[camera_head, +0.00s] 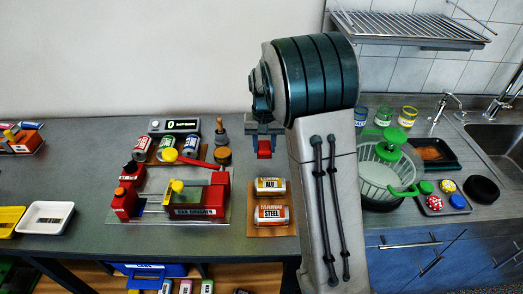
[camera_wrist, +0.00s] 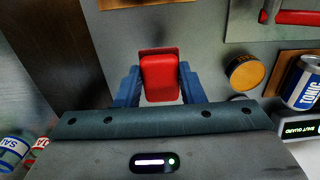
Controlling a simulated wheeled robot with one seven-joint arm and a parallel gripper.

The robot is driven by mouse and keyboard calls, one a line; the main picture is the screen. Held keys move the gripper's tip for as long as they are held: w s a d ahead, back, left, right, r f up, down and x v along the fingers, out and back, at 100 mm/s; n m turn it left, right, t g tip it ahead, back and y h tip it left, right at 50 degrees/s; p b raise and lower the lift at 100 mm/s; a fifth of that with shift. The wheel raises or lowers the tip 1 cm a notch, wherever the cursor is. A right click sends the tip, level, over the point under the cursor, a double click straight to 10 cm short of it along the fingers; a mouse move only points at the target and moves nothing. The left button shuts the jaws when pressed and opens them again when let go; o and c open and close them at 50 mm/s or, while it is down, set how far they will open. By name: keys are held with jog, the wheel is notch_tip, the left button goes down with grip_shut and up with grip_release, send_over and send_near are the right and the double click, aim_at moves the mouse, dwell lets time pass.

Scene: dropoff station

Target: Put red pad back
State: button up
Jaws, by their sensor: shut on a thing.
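The red pad (camera_wrist: 160,76) is a small rounded block between the two blue fingers of my gripper (camera_wrist: 159,80) in the wrist view. The fingers are shut on its sides. In the head view, the red pad (camera_head: 264,149) shows below my gripper (camera_head: 264,136), which points down above the counter. The pad appears held clear of the counter. The red can crusher (camera_head: 197,211) stands on a grey plate to the left, with a red lever ending in a yellow knob. My arm hides part of the counter to the right of my gripper.
A wooden board with ALU and STEEL cans (camera_head: 270,186) lies in front. A salad spinner (camera_head: 388,178) and a sink (camera_head: 500,140) are to the right.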

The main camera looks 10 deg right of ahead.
aim_at(262, 141)
jog(key=w+f, duration=0.1)
jog(key=w, duration=0.1)
jog(key=shift+w+f, duration=0.35)
jog(key=shift+w, duration=0.05)
jog(key=shift+f+p, duration=0.5)
jog(key=shift+f, duration=1.55)
jog(key=shift+f, duration=0.2)
jog(key=o, duration=1)
jog(key=shift+r, duration=0.1)
